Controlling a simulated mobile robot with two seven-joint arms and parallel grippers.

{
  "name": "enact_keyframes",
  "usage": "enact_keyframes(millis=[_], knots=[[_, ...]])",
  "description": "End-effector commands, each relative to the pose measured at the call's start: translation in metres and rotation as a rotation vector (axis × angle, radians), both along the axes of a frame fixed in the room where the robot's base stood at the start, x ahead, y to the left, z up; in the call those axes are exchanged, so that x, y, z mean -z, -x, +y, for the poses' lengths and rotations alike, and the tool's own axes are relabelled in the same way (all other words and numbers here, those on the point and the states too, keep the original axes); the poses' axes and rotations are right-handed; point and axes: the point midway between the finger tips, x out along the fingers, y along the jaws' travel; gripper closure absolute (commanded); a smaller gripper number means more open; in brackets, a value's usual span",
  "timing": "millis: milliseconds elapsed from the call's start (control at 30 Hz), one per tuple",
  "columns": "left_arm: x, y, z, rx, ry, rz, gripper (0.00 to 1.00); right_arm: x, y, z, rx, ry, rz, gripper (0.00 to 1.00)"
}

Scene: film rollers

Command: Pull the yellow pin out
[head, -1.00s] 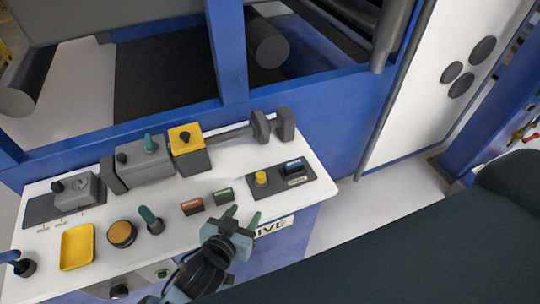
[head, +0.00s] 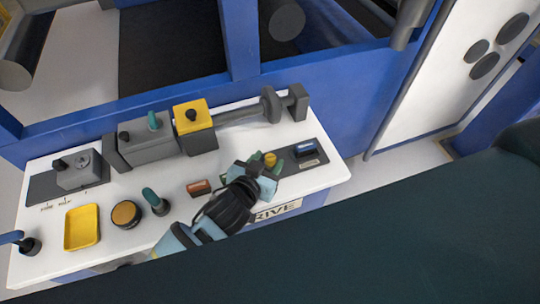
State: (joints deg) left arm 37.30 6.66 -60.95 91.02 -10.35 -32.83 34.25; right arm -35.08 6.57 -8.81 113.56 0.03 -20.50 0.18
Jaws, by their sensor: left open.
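The yellow pin (head: 270,158) is a short yellow knob standing on a dark plate (head: 318,166) at the right end of the white control panel. My left gripper (head: 267,162) is open, with its green fingertips around the yellow pin. The fingertips show on either side of it. I cannot tell whether they touch it. The gripper body hides the lower part of the pin. My right gripper is not in view.
A blue switch (head: 306,148) sits right of the pin. A grey box with a yellow top (head: 194,114) and a horizontal shaft (head: 240,114) stand behind. An orange button (head: 199,187), green-handled lever (head: 154,201), round orange button (head: 126,214) and yellow tray (head: 82,227) lie left.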

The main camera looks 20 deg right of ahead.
Motion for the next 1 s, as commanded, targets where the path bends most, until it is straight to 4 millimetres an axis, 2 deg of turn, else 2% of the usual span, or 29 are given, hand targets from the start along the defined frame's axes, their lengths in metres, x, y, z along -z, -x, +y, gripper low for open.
enact_keyframes(millis=[200,600,933,1000], knots=[[0.008,-0.014,-0.013,0.001,0.000,0.000,0.53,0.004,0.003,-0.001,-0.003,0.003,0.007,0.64],[0.010,-0.017,-0.016,0.000,0.001,0.001,0.54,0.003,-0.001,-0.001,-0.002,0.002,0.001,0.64],[0.010,-0.017,-0.016,0.000,0.001,0.001,0.97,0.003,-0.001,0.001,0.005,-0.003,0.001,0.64],[0.010,-0.017,-0.016,0.000,0.001,0.001,1.00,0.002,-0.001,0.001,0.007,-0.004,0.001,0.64]])
